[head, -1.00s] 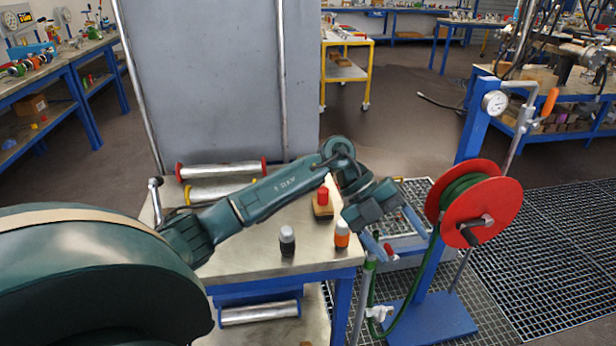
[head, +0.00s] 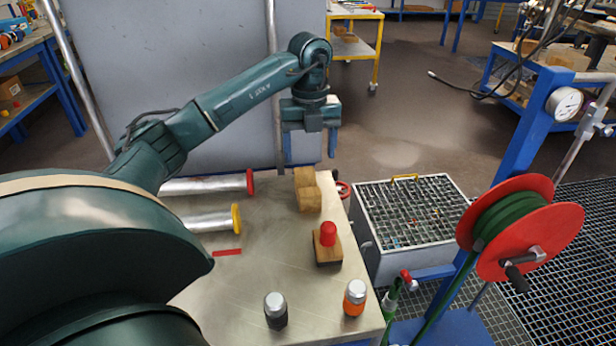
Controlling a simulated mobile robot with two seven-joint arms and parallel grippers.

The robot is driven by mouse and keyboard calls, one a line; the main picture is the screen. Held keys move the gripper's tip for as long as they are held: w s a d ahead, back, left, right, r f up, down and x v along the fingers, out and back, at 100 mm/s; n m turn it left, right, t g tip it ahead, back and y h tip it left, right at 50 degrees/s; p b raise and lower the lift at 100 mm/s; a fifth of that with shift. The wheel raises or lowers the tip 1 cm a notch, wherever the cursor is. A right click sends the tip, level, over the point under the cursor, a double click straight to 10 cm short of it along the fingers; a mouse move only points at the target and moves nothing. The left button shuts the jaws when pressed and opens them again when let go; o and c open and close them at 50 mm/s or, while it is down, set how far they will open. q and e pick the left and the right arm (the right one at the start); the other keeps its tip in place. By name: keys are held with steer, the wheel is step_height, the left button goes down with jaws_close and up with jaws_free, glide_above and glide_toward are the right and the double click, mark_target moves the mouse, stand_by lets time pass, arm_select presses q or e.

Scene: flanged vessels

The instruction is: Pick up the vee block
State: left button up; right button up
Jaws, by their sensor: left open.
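A tan wooden block with a stepped, notched outline (head: 309,196) sits near the back right edge of the metal table; it looks like the vee block, though its groove is not clear. My left gripper (head: 310,160) is open, with its two blue fingers pointing down. In the picture it is just above the block, apart from it, and nothing shows between the fingers. My right gripper is not in view.
Two metal cylinders, one with a red flange (head: 250,181) and one with a yellow flange (head: 236,218), lie left of the block. A red-knobbed wooden piece (head: 328,246), a grey-capped bottle (head: 276,311) and an orange bottle (head: 355,298) stand in front. A red hose reel (head: 540,225) stands right.

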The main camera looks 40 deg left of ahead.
mark_target(308, 192)
arm_select(q)
steer(key=f, duration=0.7)
steer(key=shift+w+a+f, duration=0.2)
steer(key=shift+a, duration=0.15)
steer(key=shift+a+f, duration=0.1)
steer(key=shift+f, duration=2.75)
steer(key=shift+c, duration=0.4)
steer(key=c, duration=1)
